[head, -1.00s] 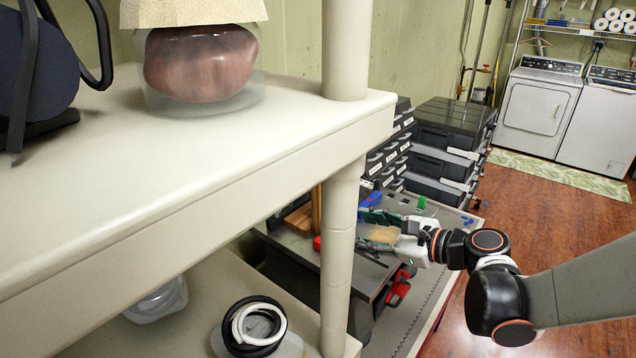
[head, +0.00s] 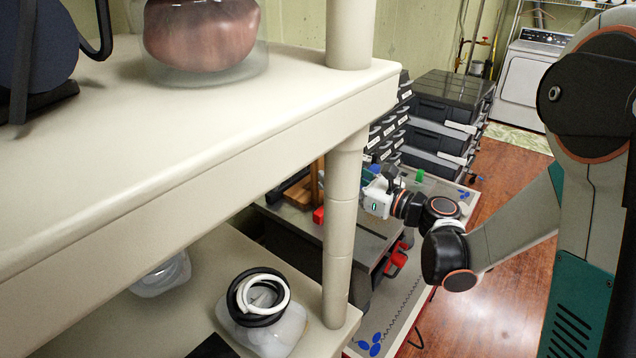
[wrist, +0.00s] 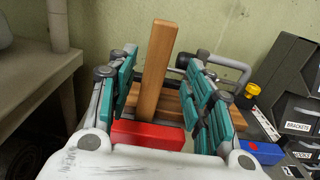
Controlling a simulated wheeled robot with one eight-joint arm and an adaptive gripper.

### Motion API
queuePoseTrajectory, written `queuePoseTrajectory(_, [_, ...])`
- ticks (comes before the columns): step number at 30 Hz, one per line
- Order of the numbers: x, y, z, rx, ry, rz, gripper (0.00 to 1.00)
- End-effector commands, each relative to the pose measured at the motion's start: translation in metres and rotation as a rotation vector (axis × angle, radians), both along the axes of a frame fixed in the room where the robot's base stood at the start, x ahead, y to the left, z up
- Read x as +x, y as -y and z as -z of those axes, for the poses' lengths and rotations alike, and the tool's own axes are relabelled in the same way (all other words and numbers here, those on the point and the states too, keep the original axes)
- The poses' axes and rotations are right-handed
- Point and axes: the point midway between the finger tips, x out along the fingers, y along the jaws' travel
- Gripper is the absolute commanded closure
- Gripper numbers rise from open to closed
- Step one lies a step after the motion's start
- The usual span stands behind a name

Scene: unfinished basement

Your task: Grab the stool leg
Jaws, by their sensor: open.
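The stool leg appears as an upright, slightly tilted wooden bar (wrist: 154,72) in the wrist view. In the head view a wooden piece (head: 315,182), probably the same, shows just left of the shelf post, which partly hides it. My gripper (wrist: 160,66) is open, with one teal finger on each side of the bar in the picture. I cannot tell how far the bar lies beyond the fingertips; no contact shows. In the head view my gripper (head: 370,178) is right of the post, its fingers partly hidden.
A red block (wrist: 148,135) lies in front of the bar's lower end. More wood lies flat behind it. The cream shelf (head: 200,150) and its post (head: 342,215) stand close on the left. Dark drawer cases (head: 440,115) stand behind on the right. A blue item (wrist: 262,152) sits at right.

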Motion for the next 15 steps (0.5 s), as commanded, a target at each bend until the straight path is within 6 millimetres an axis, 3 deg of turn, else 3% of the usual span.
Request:
queuePoseTrajectory(7, [0.007,-0.013,0.004,-0.001,0.001,-0.001,0.53])
queuePoseTrajectory(15, [0.027,-0.043,0.009,-0.001,0.001,-0.001,0.53])
